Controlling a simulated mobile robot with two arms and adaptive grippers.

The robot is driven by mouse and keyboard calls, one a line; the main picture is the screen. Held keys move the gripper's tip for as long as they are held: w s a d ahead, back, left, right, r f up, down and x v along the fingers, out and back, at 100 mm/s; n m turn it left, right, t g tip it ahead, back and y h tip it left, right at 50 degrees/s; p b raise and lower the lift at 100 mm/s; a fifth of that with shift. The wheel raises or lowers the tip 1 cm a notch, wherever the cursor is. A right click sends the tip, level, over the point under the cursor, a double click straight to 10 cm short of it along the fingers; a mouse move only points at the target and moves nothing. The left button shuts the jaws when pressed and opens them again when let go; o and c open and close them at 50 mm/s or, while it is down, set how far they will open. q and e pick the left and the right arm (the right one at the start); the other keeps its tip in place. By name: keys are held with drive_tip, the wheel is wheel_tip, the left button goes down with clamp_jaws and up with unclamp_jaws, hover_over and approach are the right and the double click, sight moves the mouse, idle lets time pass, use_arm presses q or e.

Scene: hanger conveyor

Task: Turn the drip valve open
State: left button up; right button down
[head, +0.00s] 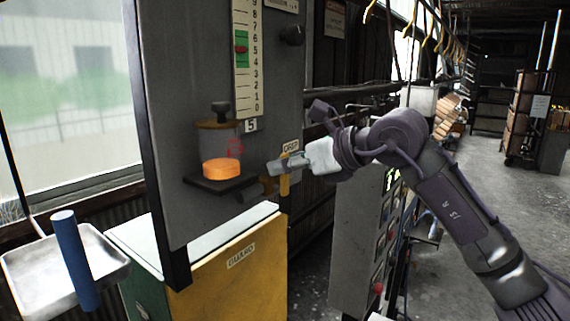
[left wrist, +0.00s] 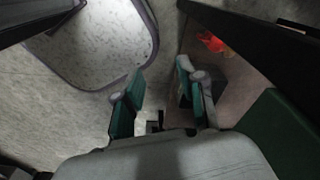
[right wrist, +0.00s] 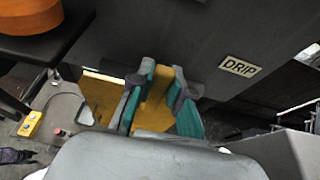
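My left gripper (left wrist: 160,68) is open and empty in the left wrist view, low over the floor. It is not visible in the head view.
An orange disc (head: 221,168) sits on a dark shelf (head: 221,186) left of the valve. A yellow GUARD cabinet (head: 230,275) stands below. A white tray (head: 30,280) with a blue cylinder (head: 74,262) is at the lower left. A grey control box (head: 352,240) stands right of the valve.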

idle(0.3)
drive_tip(key=shift+s+f+b, duration=0.1)
drive_tip(key=shift+b, duration=0.55)
drive_tip(key=shift+s+a+f+n+t+h+b, duration=0.1)
drive_tip(key=shift+s+a+n+t+h+b, duration=0.25)
drive_tip(key=shift+n+b, duration=0.95)
drive_tip(key=shift+s+a+f+n+t+h+b, duration=0.2)
drive_tip(key=shift+s+n+t+b, duration=0.3)
drive_tip(key=shift+b, duration=1.75)
drive_tip(key=shift+s+a+f+n+t+h+b, duration=0.1)
drive_tip(key=shift+s+a+n+t+h+b, duration=0.35)
drive_tip(key=shift+b, duration=1.35)
drive_tip(key=shift+w+d+r, duration=0.1)
drive_tip(key=shift+w+d, duration=0.05)
drive_tip(key=shift+w, duration=0.1)
drive_tip(key=c, duration=1.1)
unclamp_jaws()
